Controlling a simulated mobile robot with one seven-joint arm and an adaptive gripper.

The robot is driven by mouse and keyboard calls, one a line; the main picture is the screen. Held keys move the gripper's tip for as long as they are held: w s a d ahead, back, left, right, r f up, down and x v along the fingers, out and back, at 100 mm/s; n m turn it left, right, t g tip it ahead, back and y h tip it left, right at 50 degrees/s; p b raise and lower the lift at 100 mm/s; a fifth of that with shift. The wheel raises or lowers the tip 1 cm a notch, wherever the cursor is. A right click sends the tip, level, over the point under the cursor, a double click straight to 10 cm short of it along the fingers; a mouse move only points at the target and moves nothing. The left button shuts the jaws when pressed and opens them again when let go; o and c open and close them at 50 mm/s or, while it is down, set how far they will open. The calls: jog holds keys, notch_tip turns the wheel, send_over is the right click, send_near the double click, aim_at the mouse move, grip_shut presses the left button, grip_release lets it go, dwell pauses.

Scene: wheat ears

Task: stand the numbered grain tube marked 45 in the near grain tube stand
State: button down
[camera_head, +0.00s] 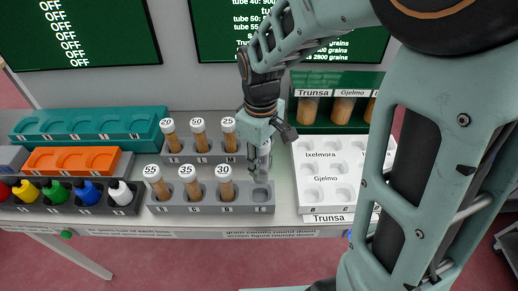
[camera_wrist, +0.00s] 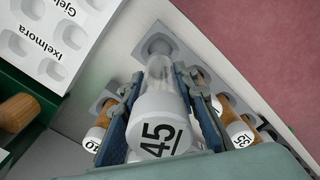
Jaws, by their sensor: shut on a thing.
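The tube marked 45 has a white cap (camera_wrist: 158,138) and a clear body. It shows in the wrist view with its cap toward the camera. My gripper (camera_wrist: 163,92) is shut on it, one finger on each side. In the head view my gripper (camera_head: 262,145) hangs over the right end of the near grain tube stand (camera_head: 205,209), a grey block. The clear tube (camera_head: 261,166) points down, roughly upright, at the empty hole (camera_head: 261,194) there. I cannot tell whether its lower end is inside the hole. Tubes 55 (camera_head: 155,181), 35 (camera_head: 190,182) and 30 (camera_head: 225,183) stand in the other holes.
A far stand behind holds tubes 20 (camera_head: 170,132), 50 (camera_head: 200,132) and 25 (camera_head: 229,132), close to my gripper. A white tray (camera_head: 325,208) is just right. Orange (camera_head: 72,160) and teal (camera_head: 85,126) trays and coloured bottles (camera_head: 87,191) are left.

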jog(key=shift+f+b, duration=2.3)
jog(key=shift+f, duration=0.65)
jog(key=shift+f, duration=0.1)
jog(key=shift+f+b, duration=1.9)
jog(key=shift+f, duration=0.5)
jog(key=c, duration=1.4)
grip_release()
jog(key=shift+c, duration=0.2)
jog(key=shift+r, duration=0.1)
